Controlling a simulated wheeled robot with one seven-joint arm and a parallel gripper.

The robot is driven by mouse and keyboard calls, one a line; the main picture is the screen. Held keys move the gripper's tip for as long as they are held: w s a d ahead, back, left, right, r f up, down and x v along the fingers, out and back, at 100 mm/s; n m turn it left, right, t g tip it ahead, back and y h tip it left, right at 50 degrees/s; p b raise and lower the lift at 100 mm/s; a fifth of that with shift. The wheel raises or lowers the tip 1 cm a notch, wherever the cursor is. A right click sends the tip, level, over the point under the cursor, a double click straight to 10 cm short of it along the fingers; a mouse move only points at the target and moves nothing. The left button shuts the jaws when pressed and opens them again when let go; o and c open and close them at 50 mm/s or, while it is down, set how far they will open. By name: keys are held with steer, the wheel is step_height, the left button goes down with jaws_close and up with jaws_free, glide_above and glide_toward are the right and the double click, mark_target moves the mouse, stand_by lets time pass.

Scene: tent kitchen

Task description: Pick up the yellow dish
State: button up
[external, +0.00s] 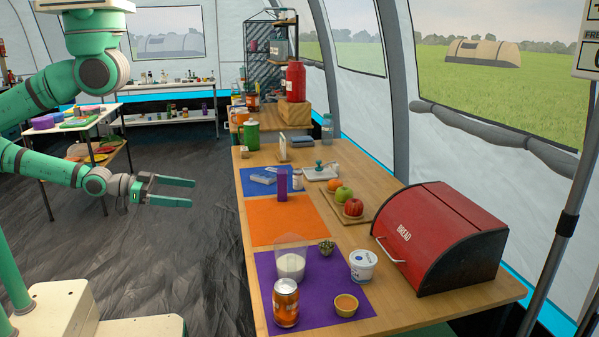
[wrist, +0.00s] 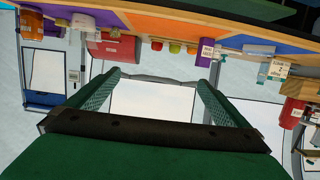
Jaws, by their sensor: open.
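The yellow dish (external: 346,304) is a small round bowl with orange-yellow contents. It sits upright on the purple mat (external: 325,267) near the front of the wooden table in the external view. My gripper (external: 192,192) is open and empty, held in the air left of the table, well apart from the dish. In the wrist view my gripper (wrist: 158,80) shows its two fingers spread with nothing between them. The table appears upside down along the top there, and I cannot clearly make out the dish.
Near the dish stand an orange can (external: 286,303), a clear container with white contents (external: 291,264), a white tub (external: 363,266) and a small plant (external: 326,246). A red bread box (external: 440,236) is at right. The orange mat (external: 270,221) is mostly clear.

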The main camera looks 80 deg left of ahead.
steer(key=c, duration=0.9)
